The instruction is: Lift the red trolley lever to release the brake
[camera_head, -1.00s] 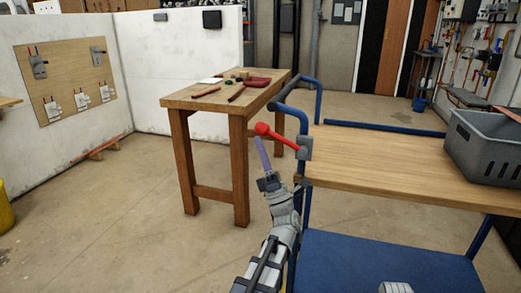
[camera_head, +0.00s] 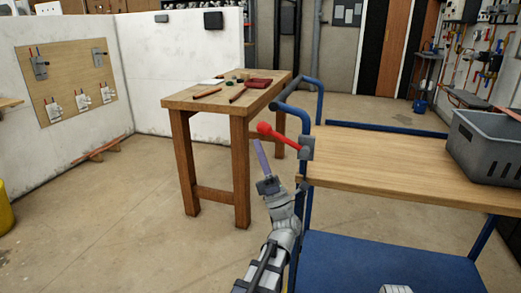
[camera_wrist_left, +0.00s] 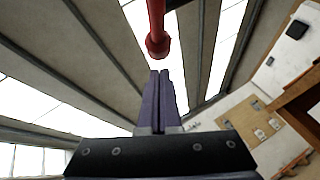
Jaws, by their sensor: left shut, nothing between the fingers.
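The red lever (camera_head: 280,136) sticks out to the left from a grey bracket (camera_head: 306,147) on the blue post of the trolley, its round knob end raised a little. My left gripper (camera_head: 257,143) is shut with nothing between its purple fingers. Its tips point up, just below and left of the knob, with a small gap. In the left wrist view the red lever (camera_wrist_left: 157,40) hangs into view from the top, its knob just beyond the tips of the shut fingers (camera_wrist_left: 159,78). My right gripper does not show clearly.
The trolley has a wooden top (camera_head: 400,160), a blue lower deck (camera_head: 375,262) and a grey crate (camera_head: 485,145) at the right. A wooden workbench (camera_head: 240,105) with tools stands behind the lever. The floor at the left is open.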

